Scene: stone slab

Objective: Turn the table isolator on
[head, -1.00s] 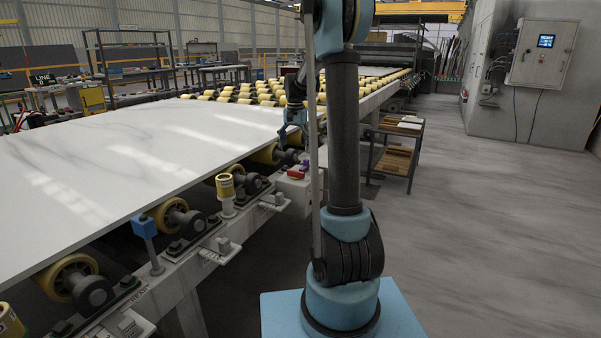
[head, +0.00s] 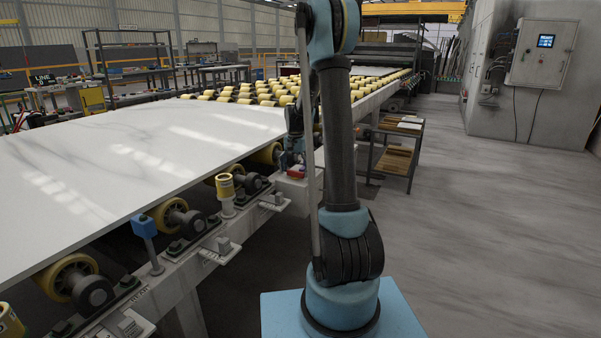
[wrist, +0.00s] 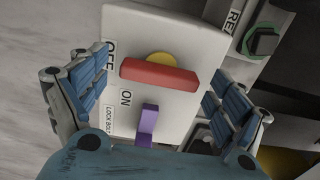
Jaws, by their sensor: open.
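The table isolator is a pale box (wrist: 180,30) with a red bar handle (wrist: 160,74) over a yellow disc (wrist: 161,59), seen in the wrist view. The handle lies crosswise there, its left end near the OFF and ON lettering. A purple bolt (wrist: 148,122) stands below the handle, beside a label reading LOCK BOLT. My gripper (wrist: 160,66) is open, with one blue padded finger left of the handle and one right, both apart from it. In the head view, my gripper (head: 292,160) is just above the red handle (head: 297,171), partly behind my arm.
A white stone slab (head: 130,155) lies on the roller table left of the isolator. A green-ringed button (wrist: 264,41) is right of the box. Yellow-capped (head: 225,190) and blue-topped (head: 144,227) posts line the near rail. A shelf cart (head: 398,150) stands beyond; the right floor is clear.

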